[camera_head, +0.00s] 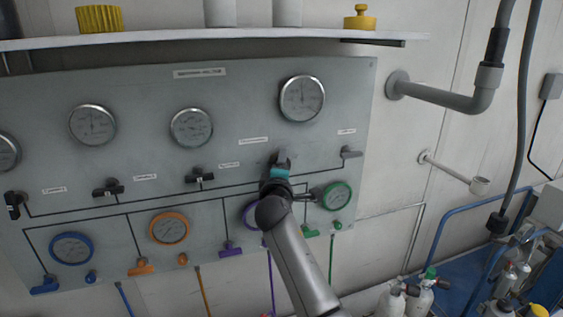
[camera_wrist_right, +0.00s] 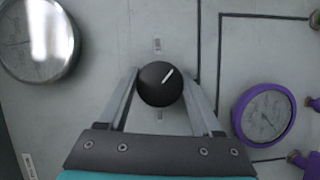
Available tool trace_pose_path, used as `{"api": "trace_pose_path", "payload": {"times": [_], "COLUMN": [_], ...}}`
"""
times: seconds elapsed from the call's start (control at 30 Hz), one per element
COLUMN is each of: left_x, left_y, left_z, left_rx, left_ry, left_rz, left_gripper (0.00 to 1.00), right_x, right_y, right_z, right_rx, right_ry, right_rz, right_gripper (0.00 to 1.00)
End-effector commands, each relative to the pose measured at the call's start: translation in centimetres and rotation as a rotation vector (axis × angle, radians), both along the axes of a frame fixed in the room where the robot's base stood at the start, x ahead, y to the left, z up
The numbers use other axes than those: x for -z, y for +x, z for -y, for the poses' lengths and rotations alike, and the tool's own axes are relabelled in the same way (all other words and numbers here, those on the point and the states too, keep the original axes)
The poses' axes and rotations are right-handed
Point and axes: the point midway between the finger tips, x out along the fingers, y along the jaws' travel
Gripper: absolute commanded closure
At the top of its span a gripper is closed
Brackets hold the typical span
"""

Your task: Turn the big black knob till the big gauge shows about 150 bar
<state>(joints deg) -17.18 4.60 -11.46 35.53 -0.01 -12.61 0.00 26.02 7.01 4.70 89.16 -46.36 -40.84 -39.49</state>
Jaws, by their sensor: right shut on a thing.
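The big black knob (camera_wrist_right: 160,84) is round with a white pointer line that slants to the upper right in the right wrist view. My right gripper (camera_wrist_right: 161,88) is shut on it, one finger on each side. In the head view my right gripper (camera_head: 282,160) is at the panel and mostly hides the knob. The big gauge (camera_head: 302,98) is just above and right of the gripper, with a white face and silver rim; its reading is too small to tell. It also shows at the upper left of the right wrist view (camera_wrist_right: 38,38), partly under glare. My left gripper is not in view.
The grey panel (camera_head: 130,150) carries several smaller gauges and black valve handles. A purple gauge (camera_wrist_right: 265,114) is close to my right gripper, and a green gauge (camera_head: 337,196) is to its right. A shelf (camera_head: 180,36) overhangs the panel. Cylinders (camera_head: 405,298) stand at the lower right.

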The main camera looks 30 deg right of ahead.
Motion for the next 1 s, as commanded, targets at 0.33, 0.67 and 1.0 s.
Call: {"api": "trace_pose_path", "payload": {"times": [0.33, 0.67, 1.0], "left_x": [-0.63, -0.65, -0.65], "left_y": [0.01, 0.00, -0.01], "left_z": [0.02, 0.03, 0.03], "left_rx": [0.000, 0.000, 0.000], "left_ry": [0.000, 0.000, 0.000], "left_rz": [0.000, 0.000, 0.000], "left_gripper": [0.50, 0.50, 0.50], "right_x": [0.04, 0.09, 0.07], "right_y": [0.00, 0.00, 0.00], "right_z": [-0.02, 0.00, 0.00], "right_rx": [0.001, 0.000, 0.000], "right_ry": [0.115, 0.130, 0.128], "right_rz": [0.027, 0.030, 0.030], "right_gripper": [0.89, 0.89, 0.14]}}
